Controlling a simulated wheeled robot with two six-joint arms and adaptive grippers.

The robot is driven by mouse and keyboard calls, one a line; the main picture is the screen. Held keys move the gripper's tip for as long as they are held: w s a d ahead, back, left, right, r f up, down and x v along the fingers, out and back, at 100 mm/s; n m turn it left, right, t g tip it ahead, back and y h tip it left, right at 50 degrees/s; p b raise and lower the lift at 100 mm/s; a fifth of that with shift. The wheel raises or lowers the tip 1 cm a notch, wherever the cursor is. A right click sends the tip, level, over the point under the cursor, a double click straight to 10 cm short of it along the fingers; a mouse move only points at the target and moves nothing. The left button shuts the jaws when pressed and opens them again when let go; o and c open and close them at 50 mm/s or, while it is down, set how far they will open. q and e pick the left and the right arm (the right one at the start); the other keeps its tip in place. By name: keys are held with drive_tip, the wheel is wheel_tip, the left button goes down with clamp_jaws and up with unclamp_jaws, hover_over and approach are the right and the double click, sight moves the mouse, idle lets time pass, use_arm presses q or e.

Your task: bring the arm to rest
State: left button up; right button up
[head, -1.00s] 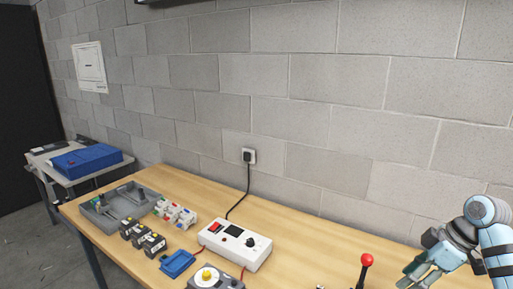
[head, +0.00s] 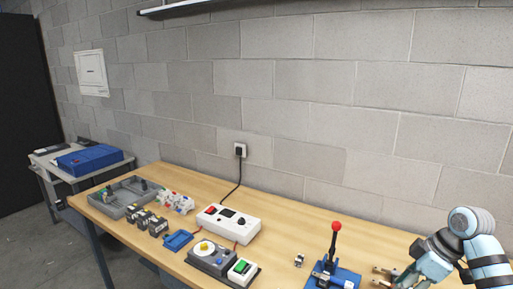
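My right arm (head: 462,250) reaches in at the lower right corner, light blue and grey. Its gripper (head: 379,276) is low over the bench's right part, to the right of a red-knobbed lever (head: 335,250) on a blue base. The two fingertips look apart, with a gap between them. I see nothing clearly held, though the fingers are small and partly merge with the gripper's body. My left arm and gripper are not in view.
The wooden bench (head: 290,210) holds a white power box (head: 228,223) plugged into the wall, a grey dial unit (head: 212,258), a green-switch box (head: 242,270), a blue tray (head: 178,241), small black blocks and a grey tray (head: 118,205). Bare wood lies along the wall.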

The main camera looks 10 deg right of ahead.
drive_tip(key=s+a+f+m+h, duration=0.1)
drive_tip(key=s+a+f, duration=0.35)
drive_tip(key=f, duration=0.45)
drive_tip(key=s+a+f+m+h, duration=0.1)
drive_tip(key=s+a+f+m, duration=0.1)
drive_tip(key=s+a+f, duration=0.5)
drive_tip(key=s+a+f+m+t+h, duration=0.1)
drive_tip(key=s+a+m, duration=0.15)
drive_tip(key=s, duration=0.35)
drive_tip(key=s+a+f+m+h, duration=0.1)
drive_tip(key=s+a+m, duration=0.15)
drive_tip(key=s, duration=0.35)
wheel_tip(320, 180, down, 24)
drive_tip(key=d+r+m+g+b, duration=0.1)
drive_tip(key=d+b, duration=0.2)
drive_tip(key=b, duration=0.2)
use_arm(q)
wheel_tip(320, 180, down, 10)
drive_tip(key=b, duration=0.5)
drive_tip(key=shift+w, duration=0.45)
use_arm(e)
drive_tip(key=s+f+g, duration=0.1)
drive_tip(key=s+f, duration=1.4)
drive_tip(key=f, duration=0.5)
drive_tip(key=shift+s+d, duration=0.15)
drive_tip(key=shift+d, duration=0.15)
